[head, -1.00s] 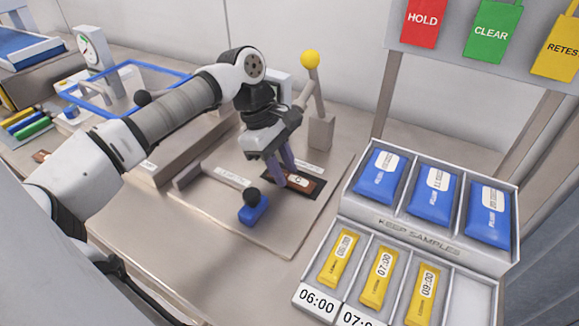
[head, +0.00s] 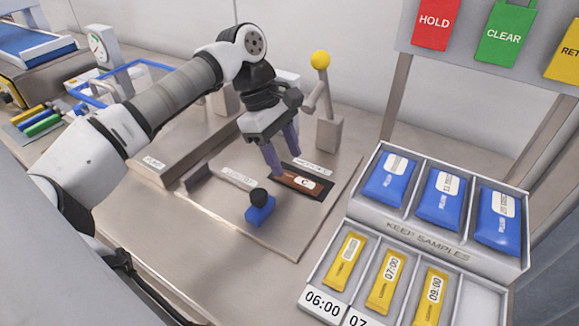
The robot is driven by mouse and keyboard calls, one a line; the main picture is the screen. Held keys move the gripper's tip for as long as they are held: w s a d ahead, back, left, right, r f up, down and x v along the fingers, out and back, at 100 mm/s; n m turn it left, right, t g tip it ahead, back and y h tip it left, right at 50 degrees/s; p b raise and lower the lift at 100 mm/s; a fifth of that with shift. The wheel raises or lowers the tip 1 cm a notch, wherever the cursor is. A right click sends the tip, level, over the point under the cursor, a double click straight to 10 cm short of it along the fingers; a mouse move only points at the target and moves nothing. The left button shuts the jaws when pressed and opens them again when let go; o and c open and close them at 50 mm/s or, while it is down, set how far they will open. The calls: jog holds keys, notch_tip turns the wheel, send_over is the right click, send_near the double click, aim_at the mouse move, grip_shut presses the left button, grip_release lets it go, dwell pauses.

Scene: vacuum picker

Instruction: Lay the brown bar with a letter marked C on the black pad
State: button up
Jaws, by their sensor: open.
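The brown bar with a white label marked C (head: 303,182) lies flat on the black pad (head: 322,193) on the metal plate. The pad's dark edges show around the bar, mostly at its right end. My gripper (head: 283,159) is open and empty, its purple fingers pointing down just above and behind the bar's left end. The fingertips look apart from the bar, and the bar's far left end is partly close behind them.
A blue block with a black knob (head: 260,209) stands in front of the pad. A lever with a yellow ball (head: 320,60) rises behind it. A sample rack (head: 430,240) with blue and yellow packets stands at the right.

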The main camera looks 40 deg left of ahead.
jog(key=v, duration=0.8)
jog(key=shift+r, duration=0.2)
jog(key=shift+a, duration=0.1)
